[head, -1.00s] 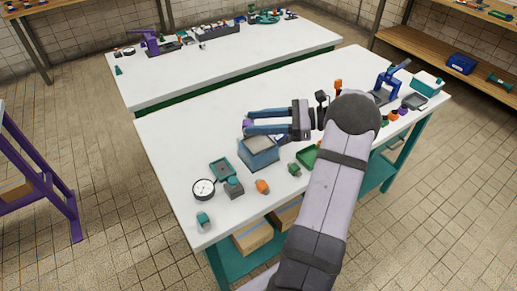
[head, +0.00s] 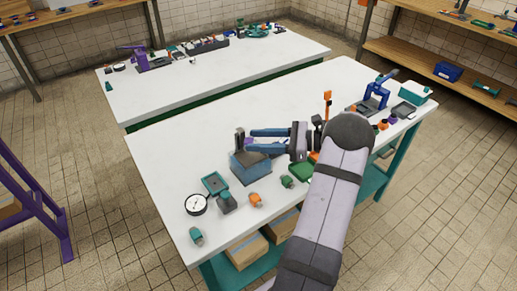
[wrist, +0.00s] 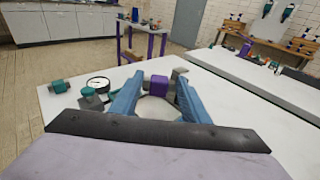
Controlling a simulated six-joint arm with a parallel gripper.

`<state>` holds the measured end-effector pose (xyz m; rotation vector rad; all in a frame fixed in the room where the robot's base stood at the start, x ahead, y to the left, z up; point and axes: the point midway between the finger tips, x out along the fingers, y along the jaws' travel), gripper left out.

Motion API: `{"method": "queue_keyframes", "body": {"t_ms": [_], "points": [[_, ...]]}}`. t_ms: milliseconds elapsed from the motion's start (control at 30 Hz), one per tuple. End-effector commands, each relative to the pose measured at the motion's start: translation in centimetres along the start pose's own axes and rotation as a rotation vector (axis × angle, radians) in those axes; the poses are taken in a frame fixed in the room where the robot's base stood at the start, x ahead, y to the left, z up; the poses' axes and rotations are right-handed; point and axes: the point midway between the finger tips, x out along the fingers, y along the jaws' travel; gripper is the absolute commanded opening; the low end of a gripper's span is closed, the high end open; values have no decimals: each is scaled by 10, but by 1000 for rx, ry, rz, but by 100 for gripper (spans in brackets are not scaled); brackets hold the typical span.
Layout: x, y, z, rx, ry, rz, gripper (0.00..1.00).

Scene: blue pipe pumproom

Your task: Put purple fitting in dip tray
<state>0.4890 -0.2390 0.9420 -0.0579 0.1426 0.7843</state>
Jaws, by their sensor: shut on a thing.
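The purple fitting (wrist: 159,85) is a small block between the blue fingers of my gripper (wrist: 160,80) in the wrist view. My gripper is shut on it. In the head view my gripper (head: 251,141) points left, its fingertips above or close behind a blue box (head: 250,168) with a dark upright part; I cannot tell the exact height. The fitting is mostly hidden there by the fingers. I cannot tell which is the dip tray.
A round gauge (head: 196,204), a teal-topped grey part (head: 227,202), an orange fitting (head: 255,200) and a green fitting (head: 287,181) stand along the near edge. A blue press (head: 376,97) and a teal bin (head: 415,92) are at the right. The table's far left is clear.

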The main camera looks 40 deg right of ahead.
Motion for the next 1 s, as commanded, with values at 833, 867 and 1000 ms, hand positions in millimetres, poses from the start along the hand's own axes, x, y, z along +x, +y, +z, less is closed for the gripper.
{"method": "queue_keyframes", "body": {"t_ms": [833,867,1000], "points": [[6,0,-38,-1,0,0,13],[6,0,-39,-1,-1,0,13],[6,0,-39,-1,0,0,60]]}}
